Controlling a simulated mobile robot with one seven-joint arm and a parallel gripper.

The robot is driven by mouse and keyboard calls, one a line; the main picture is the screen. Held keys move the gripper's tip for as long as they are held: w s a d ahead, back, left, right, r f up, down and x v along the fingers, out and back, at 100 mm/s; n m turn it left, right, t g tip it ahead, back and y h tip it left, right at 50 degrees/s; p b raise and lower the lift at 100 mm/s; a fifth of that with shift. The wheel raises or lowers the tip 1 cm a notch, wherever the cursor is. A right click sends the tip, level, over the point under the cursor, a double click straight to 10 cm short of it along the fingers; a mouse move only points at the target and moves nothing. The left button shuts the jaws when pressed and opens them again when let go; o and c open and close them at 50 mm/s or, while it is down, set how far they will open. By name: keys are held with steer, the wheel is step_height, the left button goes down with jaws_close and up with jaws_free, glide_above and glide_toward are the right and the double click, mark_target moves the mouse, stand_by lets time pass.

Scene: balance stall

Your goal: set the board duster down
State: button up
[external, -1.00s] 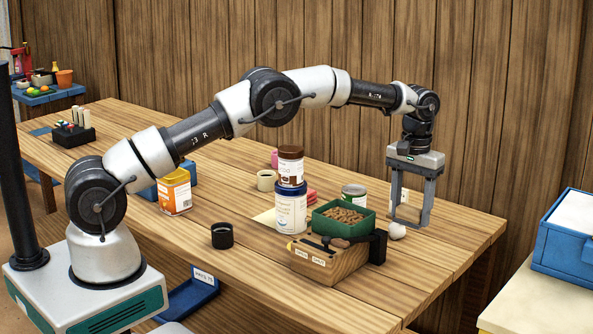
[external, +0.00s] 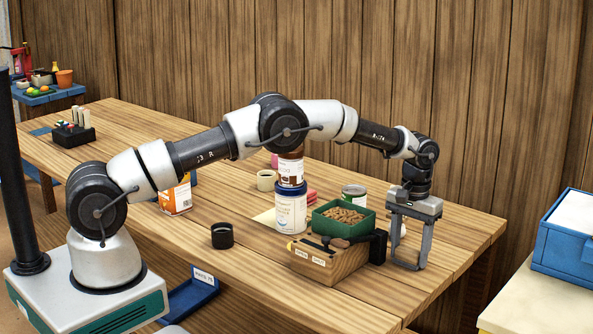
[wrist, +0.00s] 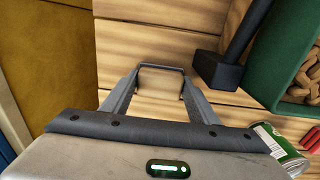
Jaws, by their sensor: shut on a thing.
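My gripper (external: 408,262) is low over the right end of the table, just right of the wooden balance (external: 330,265). Its two fingers are apart and point down. The wrist view shows a thin dark grey bar (wrist: 160,67) across the fingertips, with wood colour inside its outline. I take this to be the board duster held between the fingers, but its shape is hard to make out. Whether its underside touches the table is not clear. The balance's dark end block (wrist: 218,72) is close to the right of the fingers in the wrist view, apart from them.
A green pan (external: 322,222) of brown pellets sits on the balance. Stacked tubs (external: 291,210) and a black cup (external: 222,236) are further left. Bare table lies in front right of my gripper.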

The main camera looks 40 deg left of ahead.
steer(key=shift+f, duration=0.2)
steer(key=o, duration=1.1)
steer(key=shift+c, duration=0.2)
steer(key=shift+r, duration=0.1)
